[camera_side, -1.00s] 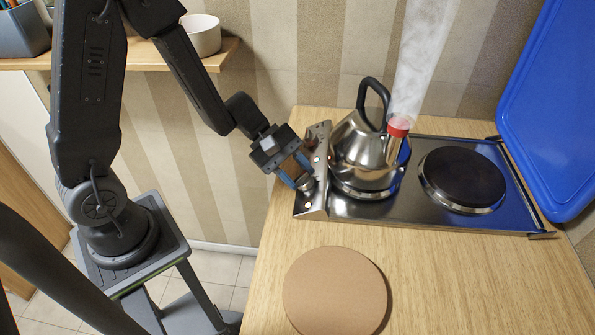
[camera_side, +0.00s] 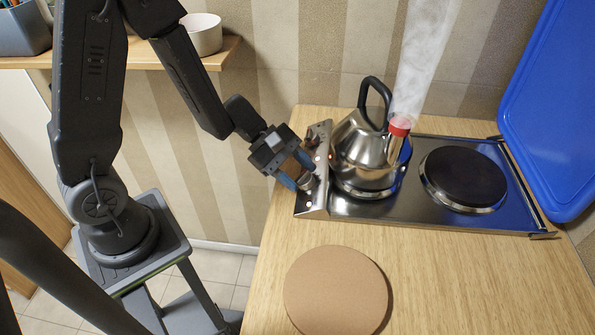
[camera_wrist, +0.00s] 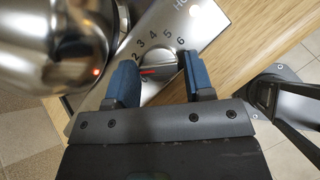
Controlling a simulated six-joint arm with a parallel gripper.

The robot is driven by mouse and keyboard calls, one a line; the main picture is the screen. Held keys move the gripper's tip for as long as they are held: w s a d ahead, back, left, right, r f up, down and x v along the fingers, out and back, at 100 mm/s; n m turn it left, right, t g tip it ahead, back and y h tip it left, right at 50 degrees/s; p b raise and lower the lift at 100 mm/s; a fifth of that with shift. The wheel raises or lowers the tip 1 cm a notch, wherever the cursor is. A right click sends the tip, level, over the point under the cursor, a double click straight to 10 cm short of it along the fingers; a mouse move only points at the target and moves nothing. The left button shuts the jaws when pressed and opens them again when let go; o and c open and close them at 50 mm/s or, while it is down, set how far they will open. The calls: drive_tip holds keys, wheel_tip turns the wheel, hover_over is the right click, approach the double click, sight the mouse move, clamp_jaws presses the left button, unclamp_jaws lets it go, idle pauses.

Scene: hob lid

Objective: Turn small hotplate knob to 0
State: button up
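A silver knob (camera_side: 307,183) sits on the sloping metal control panel (camera_side: 315,203) at the hob's left end. My gripper (camera_side: 297,172) is at the panel. In the wrist view, the blue fingers of my gripper (camera_wrist: 162,75) stand on either side of the knob, the gap about as wide as it. I cannot tell whether they press on it.
A steel kettle (camera_side: 355,150) steams on the left hotplate, close beside the panel. The right hotplate (camera_side: 464,178) is bare. A raised blue lid (camera_side: 552,110) stands at the right. A round brown board (camera_side: 335,290) lies on the wooden counter (camera_side: 455,285).

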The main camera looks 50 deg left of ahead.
drive_tip(key=shift+o, duration=1.3)
drive_tip(key=shift+r, duration=0.1)
drive_tip(key=shift+r, duration=0.25)
wheel_tip(320, 180, up, 4)
drive_tip(key=shift+a+f, duration=0.1)
drive_tip(key=shift+a, duration=0.05)
drive_tip(key=w+a+f+v, duration=0.1)
drive_tip(key=v, duration=1.2)
drive_tip(key=shift+a+f, duration=0.2)
drive_tip(key=shift+a, duration=0.1)
